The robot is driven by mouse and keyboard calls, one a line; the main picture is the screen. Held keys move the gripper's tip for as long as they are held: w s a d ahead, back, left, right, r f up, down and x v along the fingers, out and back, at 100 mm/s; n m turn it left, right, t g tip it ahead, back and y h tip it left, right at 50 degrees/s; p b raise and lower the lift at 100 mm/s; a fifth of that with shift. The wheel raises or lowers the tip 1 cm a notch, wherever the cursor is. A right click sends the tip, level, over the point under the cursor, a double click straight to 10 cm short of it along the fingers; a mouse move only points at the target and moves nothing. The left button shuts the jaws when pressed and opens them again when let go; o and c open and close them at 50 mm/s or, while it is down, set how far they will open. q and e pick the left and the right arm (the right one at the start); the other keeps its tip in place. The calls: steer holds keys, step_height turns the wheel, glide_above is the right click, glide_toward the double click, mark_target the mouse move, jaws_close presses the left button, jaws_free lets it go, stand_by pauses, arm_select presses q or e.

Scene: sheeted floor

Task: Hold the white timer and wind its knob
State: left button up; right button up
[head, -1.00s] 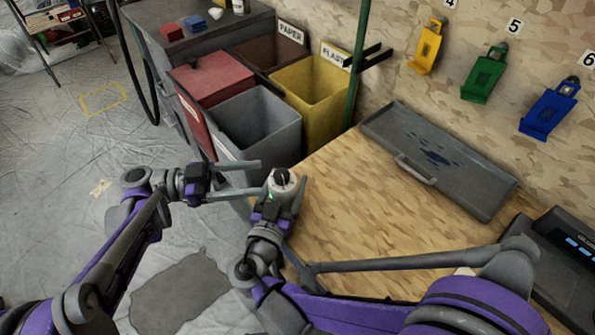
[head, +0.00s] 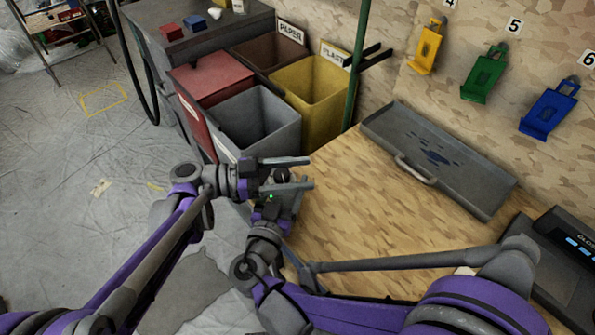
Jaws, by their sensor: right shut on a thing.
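The white timer (head: 286,198) is upright in my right gripper (head: 284,202), which is shut on its sides near the left edge of the wooden worktop. Its dark knob (head: 283,174) is on top and shows only in part. My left gripper (head: 311,172) reaches in from the left, its two fingers pointing right and apart. The fingers lie on either side of the knob in the picture, and a gap shows between them. The nearer finger hides part of the timer's top. I cannot tell whether either finger touches the knob.
The worktop (head: 365,225) is clear right of the timer, up to a grey tray (head: 475,186) with a handle. A grey bin (head: 262,120), a yellow bin (head: 312,90) and a red bin (head: 208,78) stand behind. A green pole (head: 357,70) rises at the worktop's back corner.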

arm_select(q)
jaws_close()
steer(key=shift+s+m+g, duration=0.2)
steer(key=shift+m+g, duration=0.5)
steer(key=shift+g, duration=0.4)
steer(key=shift+o, duration=1.1)
jaws_free()
steer(key=shift+a, duration=0.1)
steer(key=w+a, duration=0.1)
steer(key=a, duration=1)
steer(key=shift+a, duration=0.4)
arm_select(e)
steer(key=o, duration=1.4)
steer(key=shift+o, duration=0.2)
